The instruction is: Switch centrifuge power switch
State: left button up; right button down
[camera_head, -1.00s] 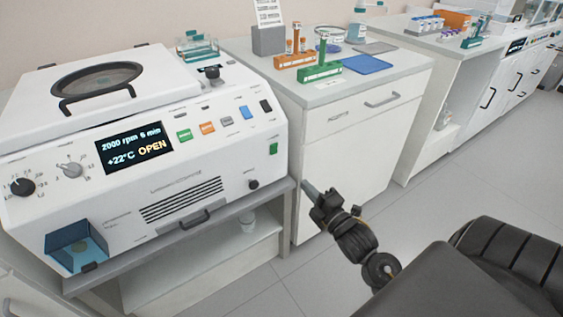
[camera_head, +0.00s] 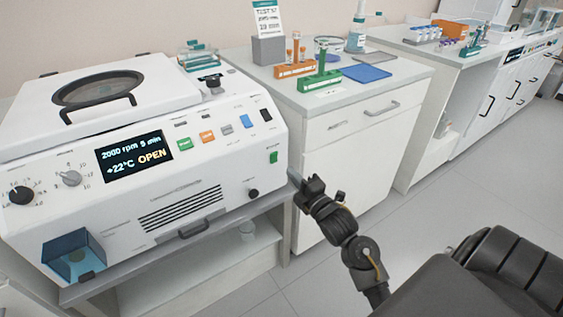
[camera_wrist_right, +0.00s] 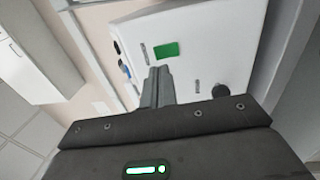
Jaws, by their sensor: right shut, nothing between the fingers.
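The white centrifuge (camera_head: 215,215) stands on the left, its screen (camera_head: 135,156) lit with "2000 rpm 5 min, +22°C OPEN". A green switch (camera_head: 274,157) sits at the right of its front panel; it also shows in the right wrist view (camera_wrist_right: 166,50). Which control is the power switch is not readable. My right gripper (camera_head: 293,178) is shut and empty, just right of and below the green switch. In the right wrist view its closed fingers (camera_wrist_right: 157,85) point towards the panel near the green switch, seemingly apart from it. My left gripper is not in view.
Blue (camera_head: 246,121) and black (camera_head: 266,115) switches sit above the green one, and a dark round knob (camera_head: 253,194) below it. A white cabinet (camera_head: 350,130) with tube racks stands to the right. The floor between is clear.

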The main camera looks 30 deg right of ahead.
aim_at(276, 154)
jog(key=w, duration=0.6)
jog(key=shift+w+r, duration=0.15)
jog(key=shift+r, duration=0.2)
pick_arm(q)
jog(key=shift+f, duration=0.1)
